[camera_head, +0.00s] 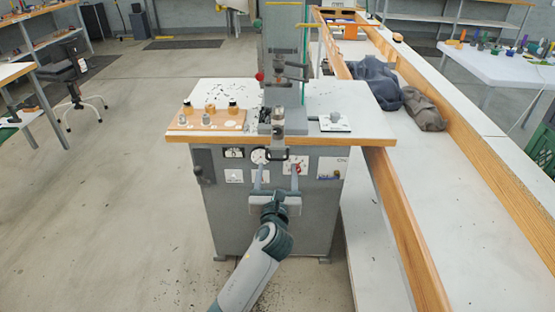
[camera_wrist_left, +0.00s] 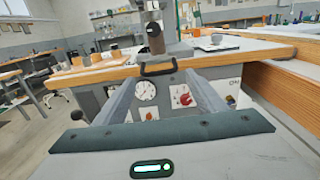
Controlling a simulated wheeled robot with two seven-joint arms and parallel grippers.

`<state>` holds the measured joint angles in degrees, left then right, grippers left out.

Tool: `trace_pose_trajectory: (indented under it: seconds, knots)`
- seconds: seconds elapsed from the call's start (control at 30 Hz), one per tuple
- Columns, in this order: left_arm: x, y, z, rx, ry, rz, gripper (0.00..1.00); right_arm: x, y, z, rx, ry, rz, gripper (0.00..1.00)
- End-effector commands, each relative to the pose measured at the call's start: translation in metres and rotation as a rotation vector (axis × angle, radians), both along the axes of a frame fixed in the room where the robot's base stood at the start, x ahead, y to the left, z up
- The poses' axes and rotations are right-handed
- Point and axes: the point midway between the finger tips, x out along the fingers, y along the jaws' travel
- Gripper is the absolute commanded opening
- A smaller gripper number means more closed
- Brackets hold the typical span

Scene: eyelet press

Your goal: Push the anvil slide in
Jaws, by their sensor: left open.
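The anvil slide (camera_head: 279,140) is a grey piece at the front of the press (camera_head: 283,85), reaching out over the table's front edge. A dark handle (camera_head: 272,156) is at its near end. The handle also shows in the left wrist view (camera_wrist_left: 158,67), below a dark round post (camera_wrist_left: 155,38). My left gripper (camera_head: 276,169) is open and empty, just in front of and below the handle. In the left wrist view its fingers (camera_wrist_left: 160,79) stand apart, one on each side of the handle, with no contact visible. My right gripper is not in view.
The wooden-edged press table (camera_head: 365,133) stands on a grey cabinet (camera_head: 325,215) with gauges. A wooden board with knobs (camera_head: 205,119) is at the left and a white pad (camera_head: 334,122) at the right. A long bench (camera_head: 450,200) with dark cloths (camera_head: 376,80) runs along the right.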

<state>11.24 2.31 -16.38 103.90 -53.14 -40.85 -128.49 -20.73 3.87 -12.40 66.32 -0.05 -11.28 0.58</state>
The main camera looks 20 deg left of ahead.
Motion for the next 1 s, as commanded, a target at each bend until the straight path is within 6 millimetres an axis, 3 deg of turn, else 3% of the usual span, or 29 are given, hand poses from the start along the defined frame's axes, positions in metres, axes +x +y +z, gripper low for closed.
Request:
trace_pose_trajectory:
  seconds: [0.1,0.33,0.77,0.8,1.0]
  knots:
    - [0.021,0.006,0.001,0.000,0.000,0.001,0.64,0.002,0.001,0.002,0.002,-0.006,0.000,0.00]
    - [0.047,0.013,0.000,0.000,-0.001,0.000,0.64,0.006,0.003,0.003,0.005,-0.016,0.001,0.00]
    - [0.055,0.016,0.000,-0.001,0.000,0.000,0.64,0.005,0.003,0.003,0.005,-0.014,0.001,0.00]
    - [0.055,0.015,0.000,-0.001,0.000,0.000,0.62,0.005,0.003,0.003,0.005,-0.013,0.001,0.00]
    - [0.055,0.015,0.000,-0.001,0.000,-0.001,0.17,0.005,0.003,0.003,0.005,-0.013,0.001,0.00]
